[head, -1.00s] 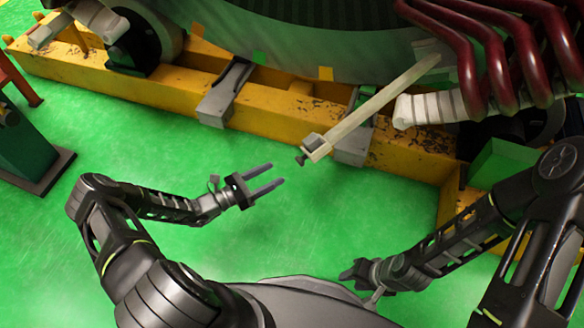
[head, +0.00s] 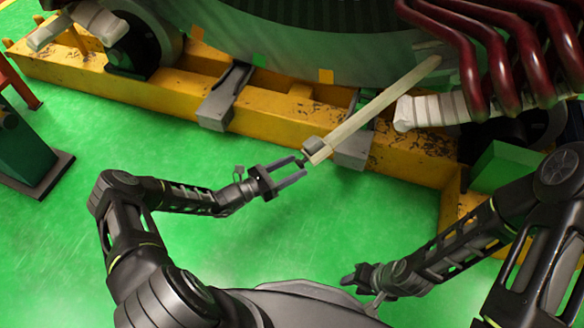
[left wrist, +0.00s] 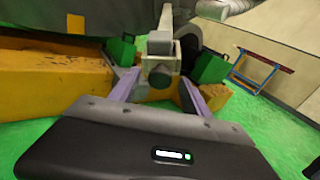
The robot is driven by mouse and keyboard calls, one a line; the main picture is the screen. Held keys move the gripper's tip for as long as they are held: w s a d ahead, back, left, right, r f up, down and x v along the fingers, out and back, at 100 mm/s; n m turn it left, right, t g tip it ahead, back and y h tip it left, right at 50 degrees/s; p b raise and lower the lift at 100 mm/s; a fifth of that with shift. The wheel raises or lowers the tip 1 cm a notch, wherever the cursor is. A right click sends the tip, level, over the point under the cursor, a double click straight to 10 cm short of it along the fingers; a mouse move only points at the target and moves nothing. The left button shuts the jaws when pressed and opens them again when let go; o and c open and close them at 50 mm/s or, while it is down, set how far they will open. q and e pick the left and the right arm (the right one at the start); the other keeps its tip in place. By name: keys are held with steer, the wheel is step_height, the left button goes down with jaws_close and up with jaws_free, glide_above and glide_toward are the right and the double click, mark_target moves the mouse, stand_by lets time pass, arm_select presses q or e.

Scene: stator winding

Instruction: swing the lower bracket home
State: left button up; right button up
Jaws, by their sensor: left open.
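The lower bracket (head: 372,108) is a long pale bar slanting from the stator down toward the left, with a grey block and dark knob at its low end. The bar's end also shows in the left wrist view (left wrist: 160,66). My left gripper (head: 303,168) is open, its two fingers reaching to either side of the knob at that end. In the left wrist view the fingers (left wrist: 157,88) stand apart with the bracket end between or just beyond them; contact cannot be told. My right gripper (head: 352,278) is low in the head view, away from the bracket; its finger state is unclear.
A yellow beam frame (head: 275,105) with grey blocks runs below the large round stator (head: 310,45). Dark red pipes (head: 485,55) with white wrapped ends are at the upper right. A green post (head: 25,150) stands at the left. Green floor in front is clear.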

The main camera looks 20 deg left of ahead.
arm_select(q)
steer(key=shift+c, duration=0.4)
jaws_close()
stand_by(0.9)
